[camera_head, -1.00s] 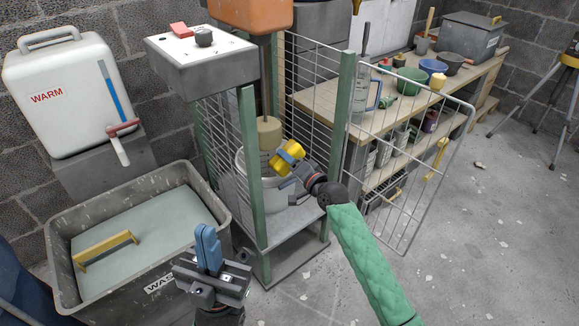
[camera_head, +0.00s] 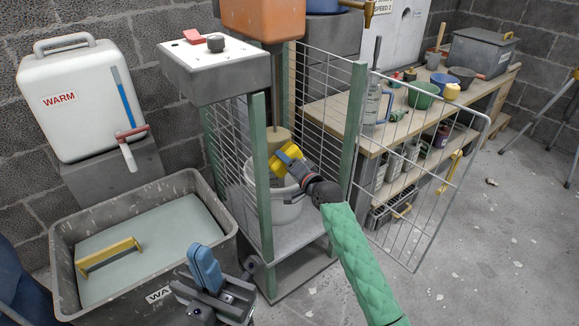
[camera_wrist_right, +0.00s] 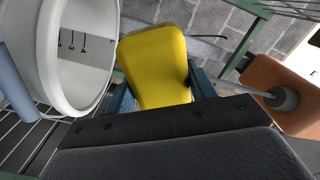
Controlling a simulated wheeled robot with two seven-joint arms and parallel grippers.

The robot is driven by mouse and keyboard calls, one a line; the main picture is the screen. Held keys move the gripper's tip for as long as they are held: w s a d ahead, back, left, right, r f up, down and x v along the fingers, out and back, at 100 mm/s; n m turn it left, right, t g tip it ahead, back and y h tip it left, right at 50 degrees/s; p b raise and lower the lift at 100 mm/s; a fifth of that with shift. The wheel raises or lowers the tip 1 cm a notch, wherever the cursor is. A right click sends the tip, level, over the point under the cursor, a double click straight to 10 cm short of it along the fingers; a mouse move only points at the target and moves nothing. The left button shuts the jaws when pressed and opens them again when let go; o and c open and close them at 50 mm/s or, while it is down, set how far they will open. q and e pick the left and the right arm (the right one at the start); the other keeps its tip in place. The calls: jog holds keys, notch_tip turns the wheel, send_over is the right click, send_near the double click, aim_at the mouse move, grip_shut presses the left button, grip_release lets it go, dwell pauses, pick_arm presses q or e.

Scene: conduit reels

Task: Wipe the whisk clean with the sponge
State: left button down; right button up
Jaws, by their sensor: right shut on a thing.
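The yellow sponge (camera_head: 287,159) is held in my right gripper (camera_head: 293,166), inside the cage and above the rim of the white bucket (camera_head: 288,210). The wrist view shows the sponge (camera_wrist_right: 155,65) between blue fingers. The whisk below is largely hidden by sponge and bucket. My left gripper (camera_head: 204,268) is empty, its blue fingers together, in front of the wash tub.
The grey wash tub (camera_head: 225,250) holds water and a yellow-handled tool (camera_head: 108,256). Green cage posts (camera_head: 262,190) stand close around the bucket. The mesh door (camera_head: 425,180) is swung open to the right. A workbench (camera_head: 335,112) with pots stands behind it.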

jog(key=shift+x, duration=1.1)
dwell(0.8)
jog(key=shift+d, duration=0.1)
